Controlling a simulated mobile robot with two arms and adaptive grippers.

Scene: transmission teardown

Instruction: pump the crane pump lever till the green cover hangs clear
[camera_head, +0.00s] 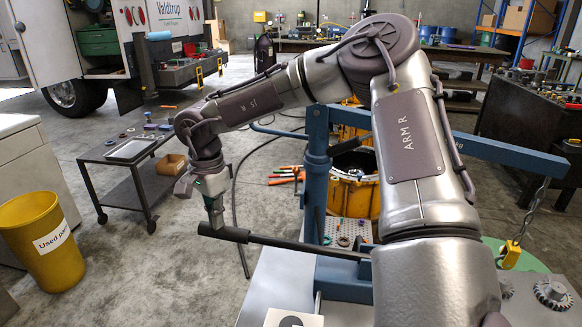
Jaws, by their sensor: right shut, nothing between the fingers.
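The crane's pump lever (290,244) is a dark bar with a thicker black grip at its left end. It runs almost level from the blue crane (317,150) toward the left. My right gripper (216,222) points down at the grip, with its fingers shut and empty. The fingertips are at or just above the grip; I cannot tell if they touch. The green cover (533,263) shows as part of a disc at the right, below the yellow hook (511,254) on the chain. My right arm hides much of it, and I cannot tell if it hangs clear. My left gripper is not in view.
A yellow used-parts bin (42,245) and a dark cart (127,165) stand at left. Gears (552,293) lie on the grey surface at lower right. The floor left of the lever is open, with a cable across it.

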